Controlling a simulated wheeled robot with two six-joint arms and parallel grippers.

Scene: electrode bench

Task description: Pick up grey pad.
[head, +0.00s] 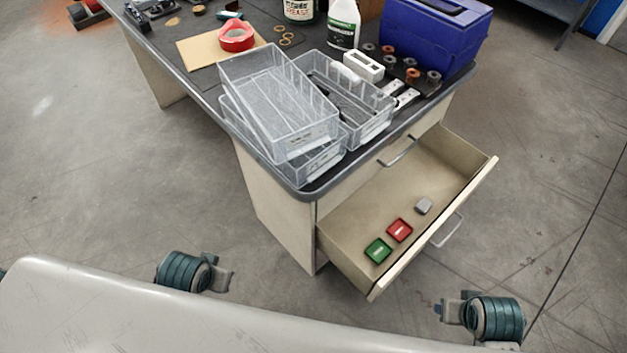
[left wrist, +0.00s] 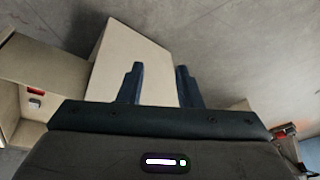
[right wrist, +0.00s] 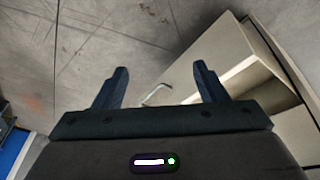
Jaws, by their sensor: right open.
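The grey pad (head: 424,206) lies in the open drawer (head: 345,224), to the right of a red pad (head: 399,230) and a green pad (head: 377,250). A small red patch and a pale grey patch at the left edge of the left wrist view look like pads in the drawer. My left gripper (left wrist: 160,66) has its fingers apart with nothing between them. My right gripper (right wrist: 160,67) is open and empty, with the drawer front and its handle beyond the fingers. Both grippers are away from the pads. In the head view the fingertips cannot be made out clearly.
Clear stacked bins (head: 280,100) stand at the desk corner above. A blue box (head: 435,40), a white spray bottle and a red tape roll (head: 237,36) are farther back. The floor is open.

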